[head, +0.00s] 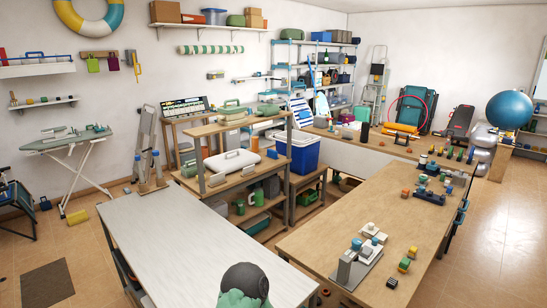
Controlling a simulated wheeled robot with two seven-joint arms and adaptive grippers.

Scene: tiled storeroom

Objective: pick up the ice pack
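A green, bag-like thing with a round dark grey cap (244,284) shows at the bottom edge of the head view, in front of the near right end of the white-topped table. It looks like the ice pack. Its lower part is cut off by the frame, so I cannot tell what it rests on. Neither of my grippers is in view.
The pale table (170,240) is otherwise bare. To the right, a long wooden counter (330,236) holds weights and small blocks near its front. Wooden shelves (232,178) stand behind, with a blue cooler (300,155) beside them. Tiled floor is open at left and right.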

